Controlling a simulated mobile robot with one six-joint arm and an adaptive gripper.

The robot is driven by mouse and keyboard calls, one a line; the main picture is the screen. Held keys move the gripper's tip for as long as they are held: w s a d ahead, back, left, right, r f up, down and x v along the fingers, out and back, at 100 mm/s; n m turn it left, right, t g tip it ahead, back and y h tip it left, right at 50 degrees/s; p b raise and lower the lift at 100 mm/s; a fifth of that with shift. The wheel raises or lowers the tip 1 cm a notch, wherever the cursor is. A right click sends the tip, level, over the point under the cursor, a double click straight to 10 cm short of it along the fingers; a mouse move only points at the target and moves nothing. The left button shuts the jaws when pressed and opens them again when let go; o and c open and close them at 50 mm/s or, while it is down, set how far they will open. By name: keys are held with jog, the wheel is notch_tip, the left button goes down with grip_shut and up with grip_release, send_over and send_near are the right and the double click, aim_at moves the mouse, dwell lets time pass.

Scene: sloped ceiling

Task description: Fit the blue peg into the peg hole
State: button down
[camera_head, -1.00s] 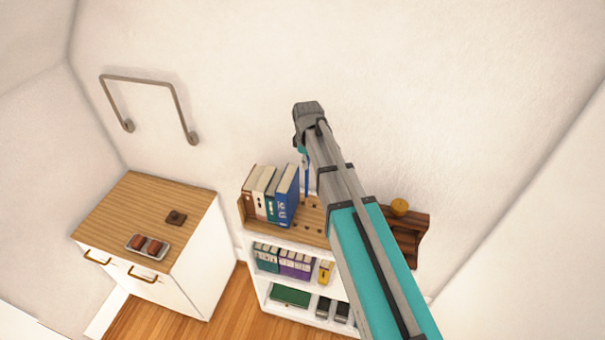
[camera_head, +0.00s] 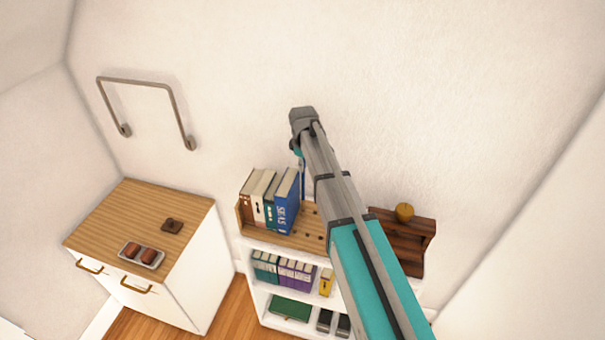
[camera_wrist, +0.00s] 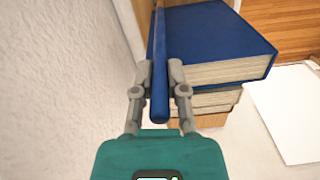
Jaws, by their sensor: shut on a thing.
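My gripper (camera_wrist: 161,78) is shut on the blue peg (camera_wrist: 160,103), a long thin rod, in the wrist view. The peg runs between the fingers, and its far end is cut off at the top of that view. In the head view a thin strip of the peg (camera_head: 303,180) hangs below my gripper, just right of the blue book. The wooden shelf top (camera_head: 283,240) below has several small dark holes (camera_head: 309,212). My arm hides its right part. I cannot tell which hole is the peg hole, nor whether the peg's lower end touches the wood.
Upright books, with a blue one (camera_head: 286,203) at their right end, stand close beside the peg. A cabinet (camera_head: 165,265) stands left. The wall (camera_wrist: 60,80) is close on the left.

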jog(key=shift+f, duration=0.1)
jog(key=shift+w+a+f+b, duration=0.1)
jog(key=shift+w+f+b, duration=0.15)
jog(key=shift+f+b, duration=0.75)
jog(key=shift+w+f+b, duration=0.2)
jog(key=shift+f+b, duration=0.75)
jog(key=shift+b, duration=0.05)
jog(key=shift+f, duration=0.15)
jog(key=c, duration=0.7)
grip_release()
jog(key=shift+r, duration=0.2)
notch_tip(320, 180, up, 12)
jog(key=p, duration=1.2)
